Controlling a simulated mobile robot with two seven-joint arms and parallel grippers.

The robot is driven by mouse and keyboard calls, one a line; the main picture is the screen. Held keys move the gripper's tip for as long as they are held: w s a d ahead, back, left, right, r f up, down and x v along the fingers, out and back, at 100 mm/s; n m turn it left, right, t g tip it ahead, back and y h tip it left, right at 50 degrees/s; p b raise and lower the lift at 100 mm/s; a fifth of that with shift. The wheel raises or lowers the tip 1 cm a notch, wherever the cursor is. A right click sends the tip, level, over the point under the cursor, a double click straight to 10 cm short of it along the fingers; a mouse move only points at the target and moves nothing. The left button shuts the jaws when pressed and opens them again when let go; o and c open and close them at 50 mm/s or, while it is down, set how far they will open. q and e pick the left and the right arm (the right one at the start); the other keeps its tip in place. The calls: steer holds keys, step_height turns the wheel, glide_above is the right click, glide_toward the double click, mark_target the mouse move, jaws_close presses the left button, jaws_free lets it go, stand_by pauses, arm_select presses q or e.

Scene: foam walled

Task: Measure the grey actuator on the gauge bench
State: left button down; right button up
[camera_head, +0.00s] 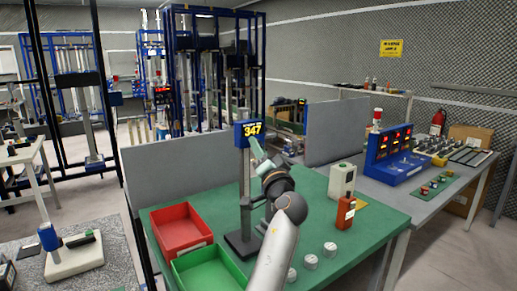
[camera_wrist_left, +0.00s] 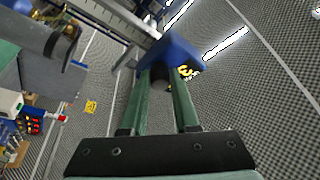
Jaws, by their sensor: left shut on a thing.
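The gauge stands on the green gauge bench (camera_head: 375,226), with a blue display head (camera_head: 241,133) reading 347 on a grey column above a dark base. My left gripper (camera_head: 258,150) is raised at the gauge head, beside its right side. In the left wrist view its green fingers (camera_wrist_left: 160,85) are shut on a small dark grey piece (camera_wrist_left: 160,74), close to the blue head (camera_wrist_left: 174,48). I cannot tell for certain that this piece is the grey actuator; the gripper hides it in the head view. My right gripper is not in view.
A red tray (camera_head: 181,231) and a green tray (camera_head: 211,270) sit at the bench's left. A pale box (camera_head: 342,180), an orange-red bottle (camera_head: 346,211) and pale round pieces (camera_head: 330,249) stand at the right. Grey panels (camera_head: 185,168) border the back. A blue console (camera_head: 395,155) stands beyond.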

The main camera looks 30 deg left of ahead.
arm_select(q)
step_height(320, 180, down, 7)
steer(key=b, duration=0.7)
steer(key=shift+f+b, duration=0.2)
steer(key=shift+b, duration=0.1)
steer(key=c, duration=0.7)
jaws_free()
steer(key=shift+o, duration=0.2)
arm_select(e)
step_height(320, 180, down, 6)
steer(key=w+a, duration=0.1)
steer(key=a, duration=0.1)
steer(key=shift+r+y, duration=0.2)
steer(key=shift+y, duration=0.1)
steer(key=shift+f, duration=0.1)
